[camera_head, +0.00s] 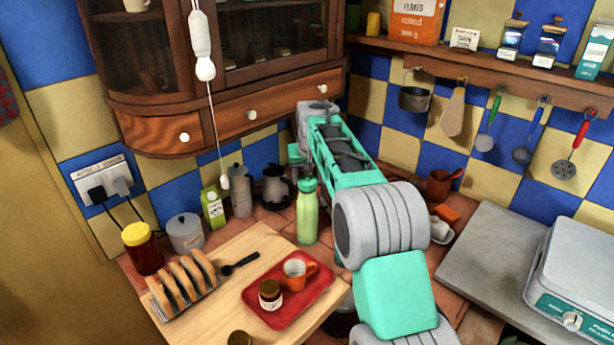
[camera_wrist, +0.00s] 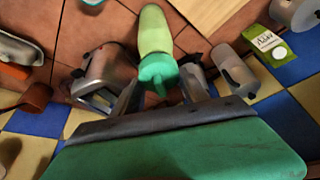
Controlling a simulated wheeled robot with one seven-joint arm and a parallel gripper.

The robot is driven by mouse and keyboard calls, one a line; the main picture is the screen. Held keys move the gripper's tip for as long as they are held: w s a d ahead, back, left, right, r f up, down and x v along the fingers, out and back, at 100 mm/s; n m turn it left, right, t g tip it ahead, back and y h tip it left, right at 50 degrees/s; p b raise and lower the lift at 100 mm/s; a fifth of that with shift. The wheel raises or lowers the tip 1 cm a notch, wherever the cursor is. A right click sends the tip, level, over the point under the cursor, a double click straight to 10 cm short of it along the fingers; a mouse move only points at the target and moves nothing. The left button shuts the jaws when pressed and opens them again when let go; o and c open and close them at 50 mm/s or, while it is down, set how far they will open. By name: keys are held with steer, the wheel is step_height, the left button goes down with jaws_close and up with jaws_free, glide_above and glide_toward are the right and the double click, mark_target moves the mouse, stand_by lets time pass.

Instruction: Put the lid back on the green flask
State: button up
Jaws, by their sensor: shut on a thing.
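The green flask (camera_head: 307,220) stands upright on the tiled counter, just behind the wooden board. Its teal-green lid (camera_head: 307,184) is at the top of it, in line with its neck. In the wrist view the pale green flask (camera_wrist: 154,30) points away from me, with the lid (camera_wrist: 158,70) at its near end. My gripper (camera_wrist: 160,88) has one finger on each side of the lid and is shut on it. The lid appears to touch the flask; I cannot tell whether it is fully seated. In the head view my arm hides the fingertips.
A dark jug (camera_head: 277,187), a grey pot (camera_head: 241,200) and a green carton (camera_head: 213,207) stand left of the flask. A metal appliance (camera_wrist: 103,75) is close to my gripper in the wrist view. The wooden board (camera_head: 231,285) holds a red tray (camera_head: 312,300).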

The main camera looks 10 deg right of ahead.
steer(key=o, duration=1.4)
steer(key=shift+o, duration=0.5)
steer(key=o, duration=0.4)
steer(key=shift+r+p, duration=2.95)
steer(key=shift+r, duration=0.6)
